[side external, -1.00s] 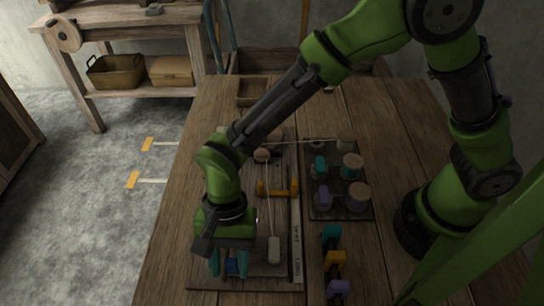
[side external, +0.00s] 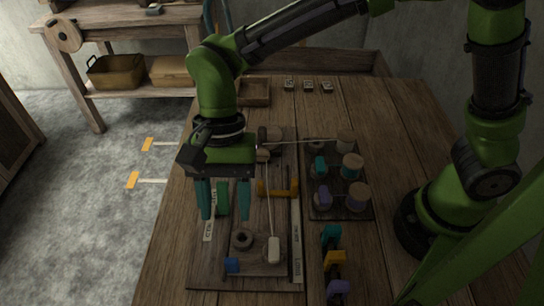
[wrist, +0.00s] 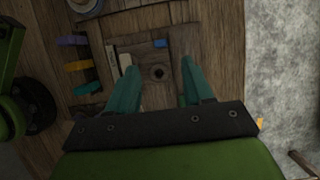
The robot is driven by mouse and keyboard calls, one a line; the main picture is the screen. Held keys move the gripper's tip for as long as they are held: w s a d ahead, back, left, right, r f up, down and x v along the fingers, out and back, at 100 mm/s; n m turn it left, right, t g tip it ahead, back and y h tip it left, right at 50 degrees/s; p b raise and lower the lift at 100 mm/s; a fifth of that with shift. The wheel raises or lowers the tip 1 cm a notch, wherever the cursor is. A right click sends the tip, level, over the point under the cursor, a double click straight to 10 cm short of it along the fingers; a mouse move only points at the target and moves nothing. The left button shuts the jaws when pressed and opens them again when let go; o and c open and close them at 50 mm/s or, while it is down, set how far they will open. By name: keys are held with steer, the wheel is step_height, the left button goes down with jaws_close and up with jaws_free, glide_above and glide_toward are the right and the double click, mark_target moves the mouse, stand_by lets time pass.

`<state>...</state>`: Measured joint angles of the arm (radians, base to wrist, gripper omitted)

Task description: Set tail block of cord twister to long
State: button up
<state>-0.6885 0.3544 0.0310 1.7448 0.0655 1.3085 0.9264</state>
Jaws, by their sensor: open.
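The cord twister is a wooden board (side external: 203,272) on the table. At its near end is a wooden tail block with a round, dark-holed knob (side external: 242,238), which also shows in the wrist view (wrist: 159,72). A blue piece (side external: 232,264) sits beside it, and a cream block (side external: 274,250) with a cord running up from it stands to its right. My gripper (side external: 225,216) is open and empty above the board, fingers pointing down. In the wrist view its teal fingers (wrist: 159,65) stand on either side of the knob, apart from it. A green piece (side external: 222,198) shows between the fingers.
Lettered strips (side external: 209,215) (side external: 297,240) run along the board; their words are hard to read. An orange bracket (side external: 277,188) stands mid-board. A spool rack (side external: 325,211) is to the right, with coloured clips (side external: 334,258) in front. A small tray (side external: 254,92) is behind.

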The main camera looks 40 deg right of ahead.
steer(key=v, duration=0.4)
steer(key=s+d+r+n+t, duration=0.1)
steer(key=d+r+t, duration=0.1)
steer(key=d, duration=0.7)
steer(key=s+d+r+n+t, duration=0.1)
steer(key=d+t, duration=0.4)
steer(key=d, duration=0.5)
steer(key=s+d+r+n+t+h, duration=0.1)
steer(key=d+r+n+t, duration=0.1)
steer(key=d, duration=0.7)
steer(key=shift+s+d+r+n+t, duration=0.2)
steer(key=shift+r+n+t, duration=0.25)
steer(key=shift+t, duration=0.25)
steer(key=shift+a, duration=0.1)
